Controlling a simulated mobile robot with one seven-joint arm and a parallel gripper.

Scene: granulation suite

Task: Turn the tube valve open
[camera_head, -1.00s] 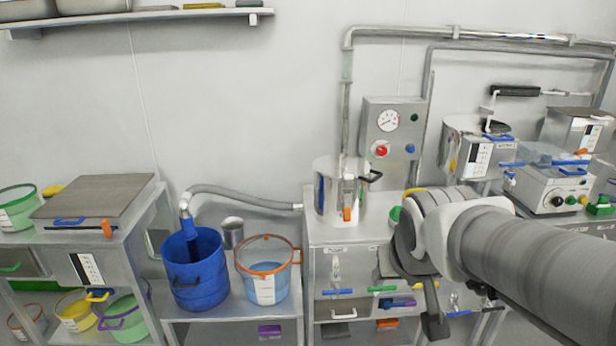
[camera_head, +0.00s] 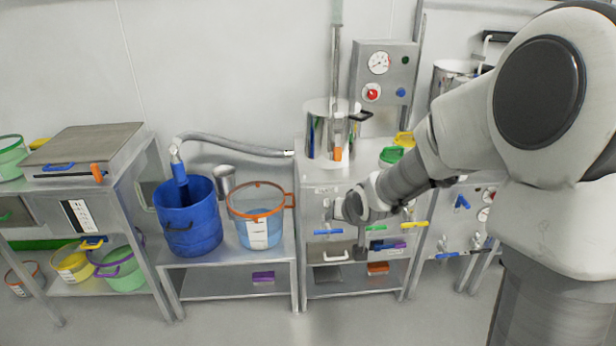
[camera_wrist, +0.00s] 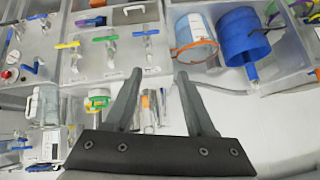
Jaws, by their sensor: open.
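Several small valves with coloured bar handles are on the steel cabinet front: blue (camera_head: 328,232), green (camera_head: 376,228) and yellow (camera_head: 413,224). In the wrist view the blue bar (camera_wrist: 146,32), green bar (camera_wrist: 105,38) and yellow bar (camera_wrist: 67,44) show beyond my fingers. A grey hose (camera_head: 235,146) ends in a blue fitting (camera_head: 176,162) over the blue bucket (camera_head: 190,228). I cannot tell which of these is the tube valve. My gripper (camera_head: 361,240) is in front of the cabinet. In the wrist view my gripper (camera_wrist: 159,74) is open and empty, its fingers apart from the handles.
A clear tub with an orange rim (camera_head: 259,188) stands beside the blue bucket on a low bench (camera_head: 230,272). A steel pot (camera_head: 318,128) and a gauge box (camera_head: 382,82) are above the cabinet. A bench with a grey-lidded box (camera_head: 85,146) stands left. The floor in front is clear.

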